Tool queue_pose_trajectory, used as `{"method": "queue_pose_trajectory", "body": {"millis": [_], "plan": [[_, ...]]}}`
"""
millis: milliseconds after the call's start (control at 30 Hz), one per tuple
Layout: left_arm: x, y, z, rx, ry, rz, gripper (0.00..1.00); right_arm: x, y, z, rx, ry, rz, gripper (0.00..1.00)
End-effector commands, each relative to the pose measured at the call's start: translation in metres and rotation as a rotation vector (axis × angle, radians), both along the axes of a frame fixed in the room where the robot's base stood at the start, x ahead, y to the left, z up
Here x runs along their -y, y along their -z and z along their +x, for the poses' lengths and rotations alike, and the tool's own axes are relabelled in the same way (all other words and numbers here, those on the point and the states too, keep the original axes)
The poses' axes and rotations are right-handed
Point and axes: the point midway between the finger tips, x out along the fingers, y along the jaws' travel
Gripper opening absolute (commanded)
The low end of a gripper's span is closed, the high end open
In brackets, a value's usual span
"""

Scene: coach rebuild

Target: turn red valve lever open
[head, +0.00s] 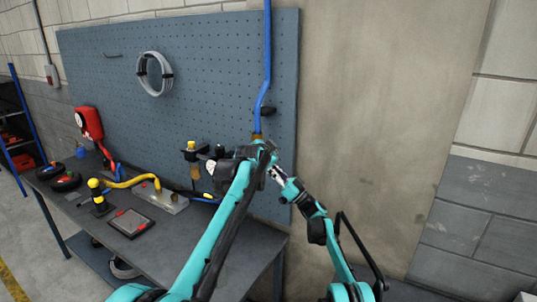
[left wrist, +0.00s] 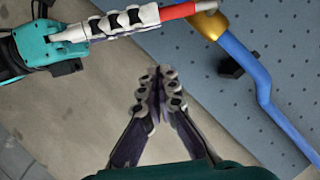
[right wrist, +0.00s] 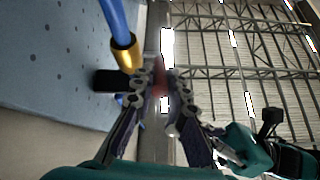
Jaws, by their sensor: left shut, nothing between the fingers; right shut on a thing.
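The red valve lever (left wrist: 178,12) sticks out from a brass valve fitting (left wrist: 208,22) on a blue pipe (left wrist: 250,70). My right gripper (left wrist: 125,22) is shut on the lever's outer part in the left wrist view. The lever is a blurred red patch between the right fingers (right wrist: 160,80) in the right wrist view. The brass fitting also shows in the head view (head: 257,136), where my arms mostly hide the lever. My left gripper (left wrist: 158,76) is shut and empty, apart from the lever and the pipe.
A grey pegboard (head: 200,60) stands behind, with a hose coil (head: 139,75) hung on it. The workbench (head: 165,240) at left holds a yellow bent pipe (head: 130,182), a dark tablet-like plate (head: 130,223) and other parts. The bare wall (head: 390,90) at right is clear.

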Motion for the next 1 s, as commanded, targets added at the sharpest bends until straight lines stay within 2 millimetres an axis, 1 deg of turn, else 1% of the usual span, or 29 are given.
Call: {"method": "queue_pose_trajectory", "body": {"millis": [33, 167, 233, 300, 433, 600, 867, 1000], "plan": [[0.003, 0.004, 0.01, 0.0, 0.0, 0.0, 0.0, 0.0, 0.001, 0.0, -0.001, 0.001, -0.001, 0.0], [0.01, 0.012, 0.029, 0.0, 0.0, 0.0, 0.0, 0.0, 0.001, 0.0, -0.001, 0.001, -0.001, 0.0], [0.0, 0.021, 0.03, -0.001, -0.003, -0.001, 0.0, 0.001, 0.001, 0.0, -0.001, 0.001, -0.001, 0.0], [-0.005, 0.029, 0.031, 0.0, -0.002, 0.0, 0.0, 0.001, 0.001, 0.0, -0.001, 0.002, -0.001, 0.0], [-0.012, 0.039, 0.033, 0.0, -0.002, 0.0, 0.0, 0.001, 0.001, 0.0, 0.0, 0.001, -0.001, 0.0], [-0.015, 0.043, 0.033, -0.001, -0.001, 0.0, 0.0, 0.0, 0.001, 0.0, 0.0, 0.001, -0.001, 0.0], [-0.015, 0.043, 0.033, 0.0, -0.001, 0.001, 0.0, 0.001, 0.001, 0.0, 0.0, 0.001, -0.001, 0.0], [-0.019, 0.051, 0.035, 0.022, -0.001, 0.034, 0.0, 0.0, 0.001, 0.0, -0.001, 0.001, -0.001, 0.0]]}}
